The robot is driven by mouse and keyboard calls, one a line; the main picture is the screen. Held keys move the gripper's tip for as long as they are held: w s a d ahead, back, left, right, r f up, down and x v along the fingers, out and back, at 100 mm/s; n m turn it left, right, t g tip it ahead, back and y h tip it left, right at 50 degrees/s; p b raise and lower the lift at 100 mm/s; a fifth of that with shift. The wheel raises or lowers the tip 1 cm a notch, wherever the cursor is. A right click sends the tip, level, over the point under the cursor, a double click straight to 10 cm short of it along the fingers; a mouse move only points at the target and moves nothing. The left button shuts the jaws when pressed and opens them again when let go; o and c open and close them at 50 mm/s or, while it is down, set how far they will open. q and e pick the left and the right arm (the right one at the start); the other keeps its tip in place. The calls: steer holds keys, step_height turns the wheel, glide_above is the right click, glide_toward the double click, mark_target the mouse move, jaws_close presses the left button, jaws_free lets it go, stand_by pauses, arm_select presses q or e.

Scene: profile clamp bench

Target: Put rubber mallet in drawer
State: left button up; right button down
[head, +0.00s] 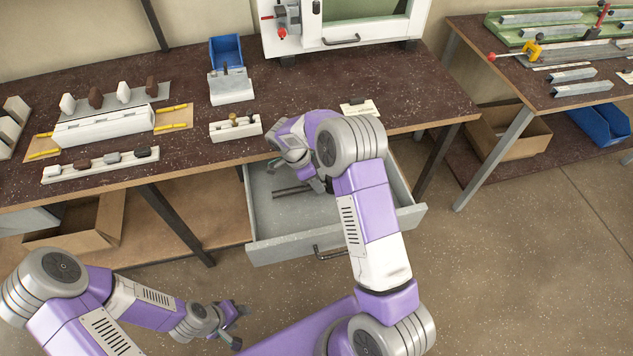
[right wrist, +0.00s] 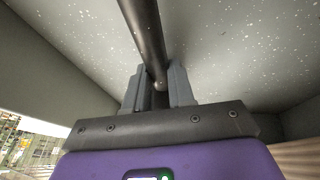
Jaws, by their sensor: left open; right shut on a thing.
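The open drawer (head: 285,248) is grey and pulled out from under the bench; its speckled grey inside (right wrist: 230,45) fills much of the right wrist view. My right gripper (head: 318,185) is down in the drawer. In the right wrist view its fingers (right wrist: 160,95) are shut on a dark round handle (right wrist: 143,30), which I take to be the rubber mallet's. The mallet's head is not visible. In the head view thin dark brown bars (head: 290,191) show in the drawer beside the gripper; I cannot tell whether they are the handle. My left gripper (head: 240,327) is open and empty, low in front of the bench.
The bench top (head: 300,85) holds a white clamp block (head: 105,130), a small holder (head: 235,127), a blue bin (head: 226,52) and a white machine (head: 340,40). The drawer's walls surround my right gripper. A second bench (head: 560,100) stands at the right. The floor ahead is clear.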

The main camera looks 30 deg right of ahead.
steer(key=shift+f, duration=0.2)
steer(key=c, duration=1)
jaws_free()
steer(key=shift+o, duration=0.2)
steer(key=shift+r, duration=0.15)
steer(key=shift+r, duration=0.2)
steer(key=p+v, duration=0.2)
steer(key=v, duration=0.9)
steer(key=shift+a+r+p, duration=0.2)
steer(key=shift+r+p, duration=0.15)
